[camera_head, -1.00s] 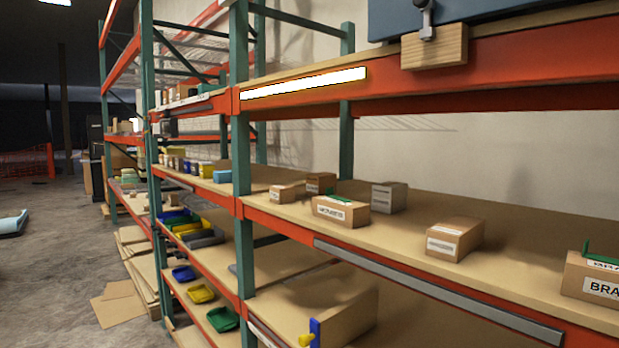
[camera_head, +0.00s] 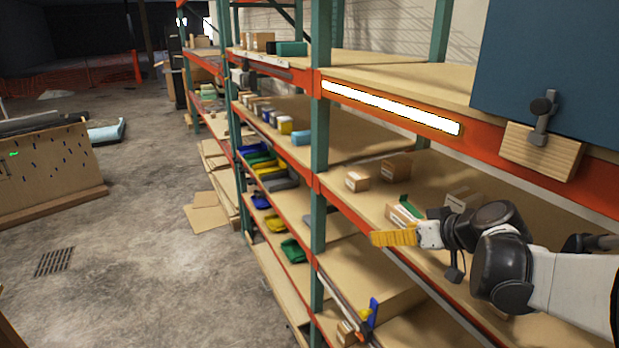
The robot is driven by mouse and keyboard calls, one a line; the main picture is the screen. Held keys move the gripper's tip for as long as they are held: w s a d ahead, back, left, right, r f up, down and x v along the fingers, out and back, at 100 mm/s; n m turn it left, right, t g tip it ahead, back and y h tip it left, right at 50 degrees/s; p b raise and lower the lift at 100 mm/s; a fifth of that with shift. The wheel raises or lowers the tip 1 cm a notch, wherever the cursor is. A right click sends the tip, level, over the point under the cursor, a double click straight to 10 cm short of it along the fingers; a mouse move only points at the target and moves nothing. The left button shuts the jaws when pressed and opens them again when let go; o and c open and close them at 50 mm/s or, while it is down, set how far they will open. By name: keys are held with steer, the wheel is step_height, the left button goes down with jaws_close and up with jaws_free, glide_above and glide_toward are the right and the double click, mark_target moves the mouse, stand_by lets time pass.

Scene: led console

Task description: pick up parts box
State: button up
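Several small cardboard boxes stand on the middle shelf (camera_head: 352,203). A small one (camera_head: 357,181) is at the left, a darker one (camera_head: 396,170) is behind it, and one with a green top piece (camera_head: 399,213) is partly covered by my gripper. Another box (camera_head: 462,199) shows behind my arm. I cannot tell which is the parts box. My gripper (camera_head: 391,238) with yellow fingers points left at the shelf's front edge, in front of the green-topped box. Its fingers look edge-on, so their opening is unclear. No held object shows. My arm hides the shelf's right part.
An orange beam with a lit strip (camera_head: 390,107) runs above the boxes. A blue panel (camera_head: 550,80) with a clamp and wooden block (camera_head: 541,150) hangs at upper right. Green uprights (camera_head: 320,120) divide the rack. The concrete floor (camera_head: 150,260) is open left of it.

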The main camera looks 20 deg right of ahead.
mark_target(416, 216)
steer(key=d, duration=0.3)
steer(key=s+d+t+h, duration=0.1)
steer(key=d, duration=0.3)
steer(key=s+d+r+t, duration=0.1)
steer(key=d, duration=0.2)
steer(key=shift+d, duration=0.4)
steer(key=shift+w+d+t, duration=0.1)
steer(key=shift+d+t, duration=0.2)
steer(key=shift+d, duration=0.1)
steer(key=p+x, duration=0.1)
steer(key=x, duration=0.5)
steer(key=shift+w+d, duration=0.15)
steer(key=x, duration=0.3)
steer(key=p+x, duration=0.1)
steer(key=shift+w+d+f, duration=0.15)
steer(key=shift+w+d, duration=0.1)
steer(key=shift+d, duration=0.05)
steer(key=shift+s, duration=0.1)
steer(key=c, duration=1.4)
